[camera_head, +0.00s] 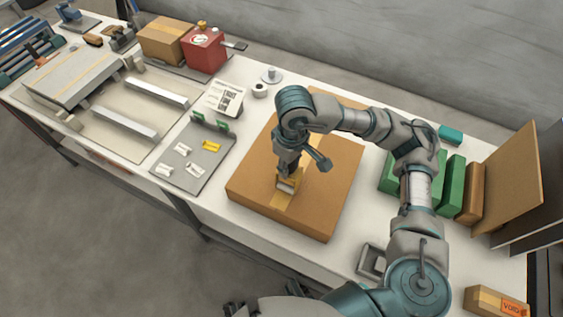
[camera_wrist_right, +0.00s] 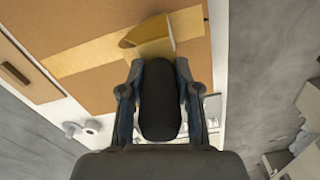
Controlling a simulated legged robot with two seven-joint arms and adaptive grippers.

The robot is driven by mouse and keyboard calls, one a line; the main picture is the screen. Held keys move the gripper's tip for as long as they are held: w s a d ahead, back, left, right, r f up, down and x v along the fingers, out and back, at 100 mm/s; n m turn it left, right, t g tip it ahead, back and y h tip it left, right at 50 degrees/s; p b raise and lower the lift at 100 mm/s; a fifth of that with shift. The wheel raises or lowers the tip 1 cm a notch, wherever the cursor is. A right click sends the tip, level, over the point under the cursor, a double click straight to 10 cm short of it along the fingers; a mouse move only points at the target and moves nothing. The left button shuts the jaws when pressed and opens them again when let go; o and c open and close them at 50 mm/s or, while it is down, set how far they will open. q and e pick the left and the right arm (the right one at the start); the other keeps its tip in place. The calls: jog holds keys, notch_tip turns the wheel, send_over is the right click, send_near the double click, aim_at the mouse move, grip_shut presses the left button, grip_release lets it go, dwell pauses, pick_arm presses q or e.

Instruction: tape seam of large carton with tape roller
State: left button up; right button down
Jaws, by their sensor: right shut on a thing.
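The large carton (camera_head: 325,205) is a flat brown box lying on the white bench. My right gripper (camera_head: 287,172) is above its top, shut on the tape roller (camera_head: 286,187), which is at the top face near the carton's front edge. In the right wrist view, the gripper (camera_wrist_right: 158,115) has its fingers either side of a dark handle-like part, with the roller's yellow-tan plate (camera_wrist_right: 150,36) beyond it. A paler tape strip (camera_wrist_right: 85,56) runs along the carton top (camera_wrist_right: 95,88). Exact roller contact is hidden. My left gripper is not identifiable.
A grey mat (camera_head: 190,180) with small white and yellow parts lies left of the carton. A red box (camera_head: 204,50) stands at the back. Green blocks (camera_head: 452,180) and a brown panel (camera_head: 510,190) stand at the right. A grey holder (camera_head: 372,262) sits by the front edge.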

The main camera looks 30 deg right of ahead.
jog(key=shift+s+a, duration=1.9)
jog(key=shift+a, duration=0.3)
pick_arm(q)
jog(key=shift+r, duration=0.1)
jog(key=shift+w+r+p, duration=0.35)
jog(key=shift+r+p, duration=0.35)
jog(key=shift+w+r+p, duration=0.3)
jog(key=shift+r+p, duration=0.4)
jog(key=shift+p, duration=0.05)
jog(key=shift+w+r+p, duration=0.35)
jog(key=shift+r+p, duration=0.35)
pick_arm(e)
notch_tip(320, 180, up, 8)
